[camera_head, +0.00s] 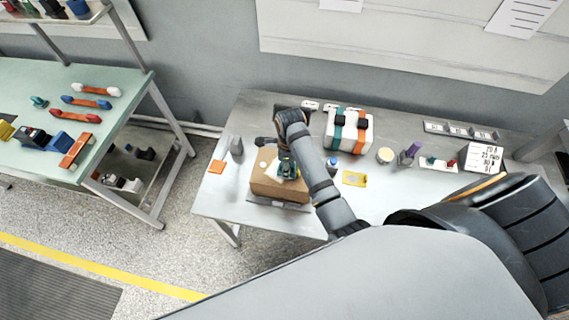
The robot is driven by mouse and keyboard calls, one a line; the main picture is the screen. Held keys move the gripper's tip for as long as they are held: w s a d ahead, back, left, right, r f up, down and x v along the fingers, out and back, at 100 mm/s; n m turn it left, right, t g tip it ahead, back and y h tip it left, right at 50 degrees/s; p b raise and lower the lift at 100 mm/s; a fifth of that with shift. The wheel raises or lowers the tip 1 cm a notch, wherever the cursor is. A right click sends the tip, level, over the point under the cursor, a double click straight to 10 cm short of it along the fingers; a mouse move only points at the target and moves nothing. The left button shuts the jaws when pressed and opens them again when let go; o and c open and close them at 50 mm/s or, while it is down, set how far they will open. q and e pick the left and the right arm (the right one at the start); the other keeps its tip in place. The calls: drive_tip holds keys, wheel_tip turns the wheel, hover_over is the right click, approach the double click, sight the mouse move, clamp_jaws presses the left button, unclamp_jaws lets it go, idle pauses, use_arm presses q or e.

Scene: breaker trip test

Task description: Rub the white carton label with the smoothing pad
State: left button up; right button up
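A brown cardboard carton (262,184) sits on the grey metal table near its front left. A small white patch (263,165) shows on the carton's top, left of the pad; I cannot tell whether it is the label or part of it. A teal smoothing pad (288,170) is at the carton's top. My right gripper (286,158) comes down over the carton and is shut on the pad; its fingertips are small and partly hidden by my arm. I cannot tell whether the pad presses on the carton. My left gripper is out of view.
A white box with teal and orange straps (348,131) stands behind my forearm. A yellow card (354,179), a round tub (385,155) and a purple-topped item (411,151) lie right of it. A grey bottle (236,146) and orange square (217,167) are left. A green bench (110,75) stands farther left.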

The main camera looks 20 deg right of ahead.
drive_tip(key=shift+w+a, duration=0.6)
drive_tip(key=shift+w, duration=0.35)
drive_tip(key=shift+w+a, duration=0.6)
drive_tip(key=shift+w, duration=0.3)
drive_tip(key=shift+w+a, duration=0.6)
drive_tip(key=shift+w, duration=0.35)
drive_tip(key=shift+d+r, duration=0.1)
drive_tip(key=shift+s+d+f, duration=0.15)
drive_tip(key=shift+s+d, duration=0.4)
drive_tip(key=shift+s, duration=0.35)
drive_tip(key=shift+s+d+f, duration=0.1)
drive_tip(key=shift+s+d, duration=0.45)
drive_tip(key=shift+s, duration=0.35)
drive_tip(key=shift+s+d+r, duration=0.15)
drive_tip(key=shift+s+d, duration=0.6)
drive_tip(key=shift+s, duration=0.3)
drive_tip(key=shift+w+a, duration=0.65)
drive_tip(key=shift+w, duration=0.35)
drive_tip(key=shift+w+a, duration=0.65)
drive_tip(key=shift+w, duration=0.3)
drive_tip(key=shift+w+a, duration=0.6)
drive_tip(key=shift+w, duration=0.3)
drive_tip(key=shift+s, duration=0.1)
